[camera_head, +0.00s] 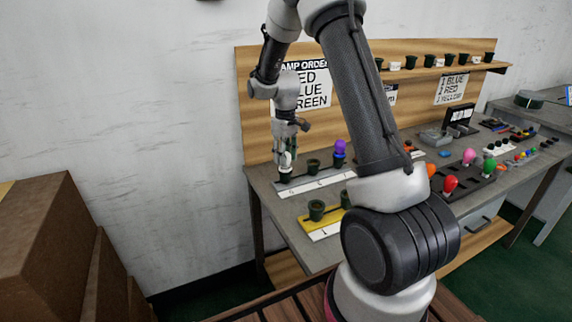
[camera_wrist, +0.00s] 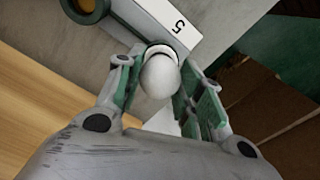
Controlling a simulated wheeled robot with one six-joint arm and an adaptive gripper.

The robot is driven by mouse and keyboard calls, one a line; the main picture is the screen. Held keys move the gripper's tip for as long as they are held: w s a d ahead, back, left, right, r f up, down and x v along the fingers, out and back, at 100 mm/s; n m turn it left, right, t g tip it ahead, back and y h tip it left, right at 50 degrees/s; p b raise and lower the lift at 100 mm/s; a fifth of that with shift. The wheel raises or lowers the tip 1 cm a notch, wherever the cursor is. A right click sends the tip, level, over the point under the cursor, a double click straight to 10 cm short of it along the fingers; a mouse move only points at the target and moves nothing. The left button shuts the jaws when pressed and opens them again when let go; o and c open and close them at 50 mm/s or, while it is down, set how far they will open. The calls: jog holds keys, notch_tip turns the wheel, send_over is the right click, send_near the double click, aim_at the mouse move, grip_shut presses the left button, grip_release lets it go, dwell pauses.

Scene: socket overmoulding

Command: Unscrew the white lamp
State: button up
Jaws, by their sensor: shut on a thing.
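The white lamp (camera_wrist: 160,77) is a smooth white bulb in the middle of the wrist view, with a dark rim at its base where it meets its socket. It also shows small in the head view (camera_head: 286,158), at the left end of the grey and white socket strip (camera_head: 325,181). My gripper (camera_wrist: 158,84) points down over it, one green-padded finger on each side, shut on the bulb. In the head view my gripper (camera_head: 287,153) partly hides the lamp. How far the lamp is screwed in cannot be told.
On the same strip stand an empty dark socket (camera_head: 313,166) and a purple lamp (camera_head: 340,148). A yellow strip (camera_head: 318,226) with dark sockets lies in front. Coloured lamps, including a red one (camera_head: 450,184), sit to the right. The wooden back panel (camera_head: 258,110) rises close behind.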

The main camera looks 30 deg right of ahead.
jog(key=n, duration=0.4)
jog(key=shift+n, duration=0.3)
jog(key=n, duration=0.4)
jog(key=shift+n, duration=0.3)
